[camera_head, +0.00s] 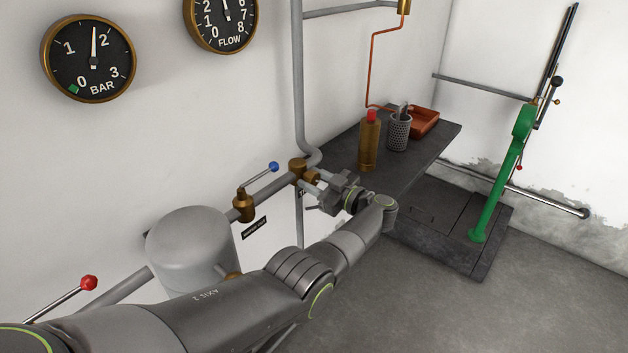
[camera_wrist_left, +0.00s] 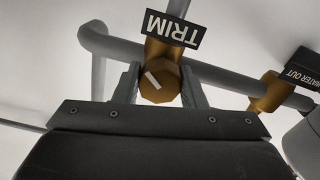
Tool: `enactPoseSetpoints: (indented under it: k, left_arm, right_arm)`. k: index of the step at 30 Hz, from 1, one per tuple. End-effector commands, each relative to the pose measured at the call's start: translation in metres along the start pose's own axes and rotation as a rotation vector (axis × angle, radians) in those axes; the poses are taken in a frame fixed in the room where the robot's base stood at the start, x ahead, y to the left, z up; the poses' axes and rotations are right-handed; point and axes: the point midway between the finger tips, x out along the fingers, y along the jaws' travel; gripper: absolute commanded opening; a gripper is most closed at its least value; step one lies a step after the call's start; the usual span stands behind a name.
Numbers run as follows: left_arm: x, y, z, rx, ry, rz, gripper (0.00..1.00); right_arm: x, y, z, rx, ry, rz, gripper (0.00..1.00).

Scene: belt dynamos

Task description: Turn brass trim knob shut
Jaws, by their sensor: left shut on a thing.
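The brass trim knob (camera_wrist_left: 160,82) shows in the left wrist view below the TRIM label (camera_wrist_left: 174,28), with a pale mark slanting across its face. It also shows in the head view (camera_head: 313,178) on the brass fitting at the pipe. My left gripper (camera_head: 312,188) reaches the knob from the right; in the left wrist view its fingers (camera_wrist_left: 160,88) stand on either side of the knob, shut on it. My right gripper is not in view.
A blue-handled valve (camera_head: 244,205) and a grey tank (camera_head: 193,250) stand left of the knob. A dark bench (camera_head: 425,150) holds a brass bottle (camera_head: 369,145), a mesh cup (camera_head: 399,132) and a red tray (camera_head: 424,122). A green hand pump (camera_head: 503,180) stands at right.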

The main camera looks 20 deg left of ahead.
Motion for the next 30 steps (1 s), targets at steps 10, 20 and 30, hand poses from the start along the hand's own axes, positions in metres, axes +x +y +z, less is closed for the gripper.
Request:
enactPoseSetpoints:
  k: [10, 20, 30]
  left_arm:
    - [0.000, 0.000, 0.003, -0.221, 0.000, 0.000, 0.14]
    - [0.000, 0.000, 0.000, -0.248, 0.000, 0.000, 0.14]
    - [0.000, 0.000, 0.000, -0.247, 0.000, 0.000, 0.59]
  right_arm:
    - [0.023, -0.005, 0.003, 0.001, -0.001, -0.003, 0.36]
    - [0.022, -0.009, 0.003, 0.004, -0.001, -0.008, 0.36]
    - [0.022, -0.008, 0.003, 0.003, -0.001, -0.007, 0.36]
